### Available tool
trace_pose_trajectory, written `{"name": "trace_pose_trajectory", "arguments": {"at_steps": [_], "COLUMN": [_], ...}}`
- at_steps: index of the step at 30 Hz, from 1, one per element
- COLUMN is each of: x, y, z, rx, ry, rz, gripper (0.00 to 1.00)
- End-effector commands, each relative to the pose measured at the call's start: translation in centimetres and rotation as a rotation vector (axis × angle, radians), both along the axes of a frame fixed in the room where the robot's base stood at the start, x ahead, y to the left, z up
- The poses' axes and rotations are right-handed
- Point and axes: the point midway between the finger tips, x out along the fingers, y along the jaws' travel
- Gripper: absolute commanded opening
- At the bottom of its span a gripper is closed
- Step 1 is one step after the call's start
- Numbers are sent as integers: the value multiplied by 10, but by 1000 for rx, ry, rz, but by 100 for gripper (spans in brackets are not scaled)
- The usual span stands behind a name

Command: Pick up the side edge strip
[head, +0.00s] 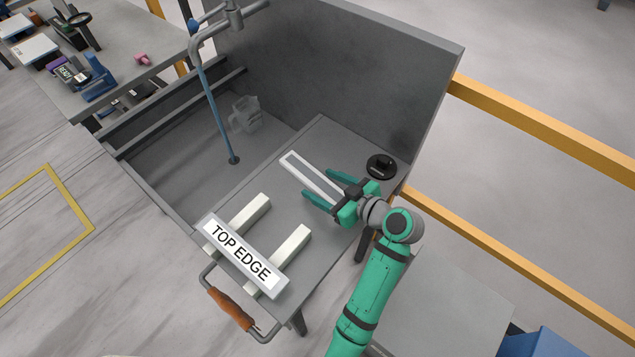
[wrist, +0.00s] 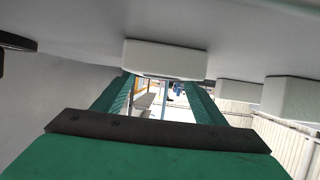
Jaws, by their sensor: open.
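The side edge strip (head: 304,170) is a long, narrow pale strip with a grey face. In the head view it lies on the grey bench top, slanting from upper left to lower right. My gripper (head: 318,184) is open at its near end, with one green finger on each side of it. In the wrist view a pale block-like end (wrist: 165,58), seemingly the strip's, shows at the open fingers of my gripper (wrist: 160,82). Whether either finger touches it cannot be told. The strip's near end is partly hidden by the gripper in the head view.
A strip labelled TOP EDGE (head: 240,258) rests across two cream bars (head: 290,248) at the front left. A black round object (head: 381,166) sits right of my gripper. A sink-like basin (head: 190,150) with a clear jug (head: 246,113) and tall back panel (head: 340,75) lie behind.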

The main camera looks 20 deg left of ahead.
Motion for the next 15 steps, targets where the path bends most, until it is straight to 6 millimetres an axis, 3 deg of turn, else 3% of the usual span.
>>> {"name": "trace_pose_trajectory", "arguments": {"at_steps": [12,15], "x": [8,7], "y": [10,10], "z": [-7,-7], "rx": [0,1], "ry": [1,1], "rz": [-8,-7], "gripper": [65,41]}}
